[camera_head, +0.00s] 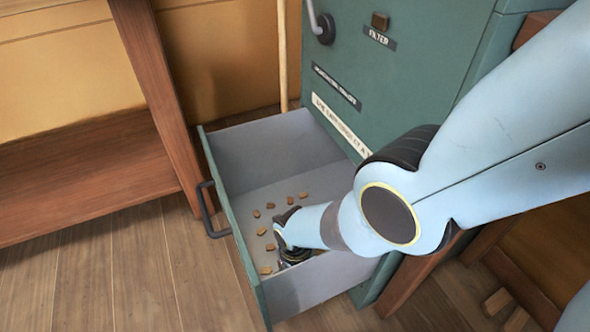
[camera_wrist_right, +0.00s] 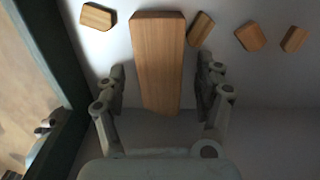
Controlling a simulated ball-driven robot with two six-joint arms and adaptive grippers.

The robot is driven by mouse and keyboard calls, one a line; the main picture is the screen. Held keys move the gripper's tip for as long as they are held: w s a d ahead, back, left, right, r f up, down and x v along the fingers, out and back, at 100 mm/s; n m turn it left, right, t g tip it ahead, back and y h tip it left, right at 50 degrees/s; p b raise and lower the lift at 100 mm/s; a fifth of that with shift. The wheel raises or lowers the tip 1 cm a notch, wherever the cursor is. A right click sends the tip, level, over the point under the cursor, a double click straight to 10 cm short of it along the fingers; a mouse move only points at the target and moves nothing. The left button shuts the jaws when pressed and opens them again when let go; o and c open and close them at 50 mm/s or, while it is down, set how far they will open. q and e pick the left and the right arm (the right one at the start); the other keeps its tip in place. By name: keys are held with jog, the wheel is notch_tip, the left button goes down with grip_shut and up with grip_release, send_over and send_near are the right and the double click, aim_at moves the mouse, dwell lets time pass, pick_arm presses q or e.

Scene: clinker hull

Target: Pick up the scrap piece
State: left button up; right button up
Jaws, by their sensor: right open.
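Several small wooden scrap pieces (camera_head: 265,270) lie scattered on the floor of an open drawer (camera_head: 240,235) in the head view. My right arm comes in from the right, and my right gripper (camera_head: 292,255) is down inside the drawer, mostly hidden by the wrist. In the right wrist view, my right gripper (camera_wrist_right: 163,80) is open, with one finger on each side of a longer wooden scrap piece (camera_wrist_right: 158,50). Gaps show between the fingers and this piece. My left gripper is not in view.
Smaller wooden pieces (camera_wrist_right: 97,16) lie around the longer one. The drawer wall (camera_wrist_right: 62,50) is close on the left of the wrist view. A green cabinet (camera_head: 420,90) stands behind the drawer, and a wooden shelf (camera_head: 90,180) stands left. Floor (camera_head: 130,270) is clear at front left.

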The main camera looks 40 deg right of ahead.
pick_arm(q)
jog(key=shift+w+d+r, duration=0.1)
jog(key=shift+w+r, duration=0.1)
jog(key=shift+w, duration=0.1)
pick_arm(e)
jog(key=shift+f, duration=0.1)
jog(key=c, duration=1.3)
